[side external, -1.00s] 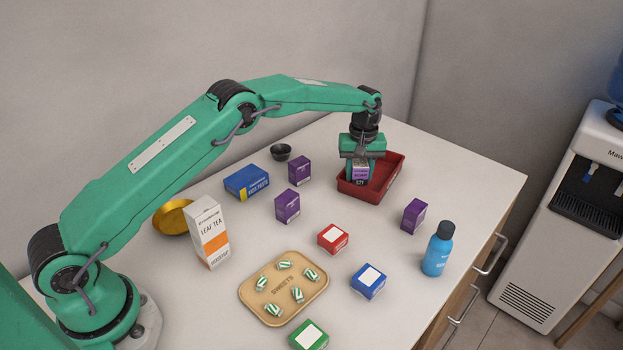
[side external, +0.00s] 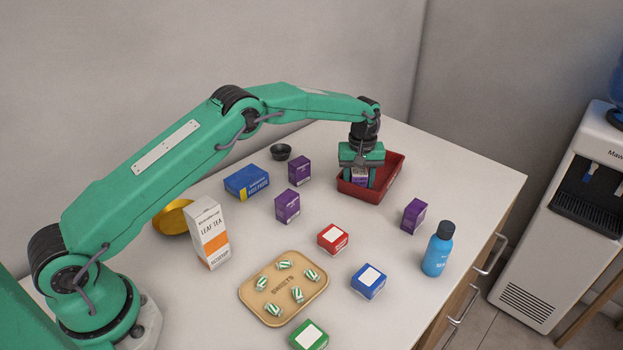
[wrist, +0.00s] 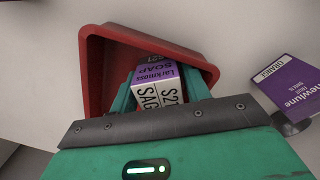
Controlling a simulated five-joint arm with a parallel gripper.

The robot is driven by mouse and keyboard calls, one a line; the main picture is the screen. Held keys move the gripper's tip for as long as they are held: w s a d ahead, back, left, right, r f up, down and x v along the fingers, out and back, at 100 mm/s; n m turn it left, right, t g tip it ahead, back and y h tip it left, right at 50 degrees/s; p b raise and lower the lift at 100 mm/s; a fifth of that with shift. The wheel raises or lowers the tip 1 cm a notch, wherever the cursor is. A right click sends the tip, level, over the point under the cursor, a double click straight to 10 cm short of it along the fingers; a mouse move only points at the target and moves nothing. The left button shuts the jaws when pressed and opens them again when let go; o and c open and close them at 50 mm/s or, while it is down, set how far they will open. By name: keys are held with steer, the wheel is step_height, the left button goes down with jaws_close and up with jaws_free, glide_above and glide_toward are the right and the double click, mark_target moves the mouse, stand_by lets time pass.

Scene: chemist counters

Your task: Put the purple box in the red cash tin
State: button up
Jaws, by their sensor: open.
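The red cash tin (side external: 392,184) stands at the back right of the counter. A purple-and-white box, marked soap in the wrist view (wrist: 156,85), is low inside the tin in the side view (side external: 360,174). My gripper (side external: 360,182) reaches down into the tin with its fingers on either side of this box. The fingers are open; the wrist view (wrist: 158,92) shows the box between them. The gripper hides part of the box, and the tin wall hides its base, so I cannot see how it meets the floor.
Three other purple boxes (side external: 299,171) (side external: 287,206) (side external: 414,215) stand on the counter. A blue bottle (side external: 437,250), red box (side external: 333,239), blue carton (side external: 246,182), tea carton (side external: 208,234) and sweets tray (side external: 284,288) are nearby.

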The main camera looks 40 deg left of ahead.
mark_target(359, 172)
steer(key=shift+r, duration=0.15)
step_height(359, 172, up, 12)
stand_by(0.7)
stand_by(0.5)
steer(key=s+a+r+m+t, duration=0.2)
steer(key=s+r, duration=0.7)
steer(key=s+a+r+m+t, duration=0.1)
steer(key=s+a+r+m, duration=0.15)
steer(key=s+r, duration=0.7)
steer(key=s+f+m+t, duration=0.1)
steer(key=s+f+m, duration=0.1)
steer(key=s, duration=0.9)
steer(key=s+a+f+m+t, duration=0.1)
steer(key=s+f, duration=0.3)
steer(key=s, duration=0.8)
steer(key=shift+a+f+m+t, duration=0.25)
steer(key=shift+f+m+t, duration=0.1)
steer(key=shift+m, duration=0.4)
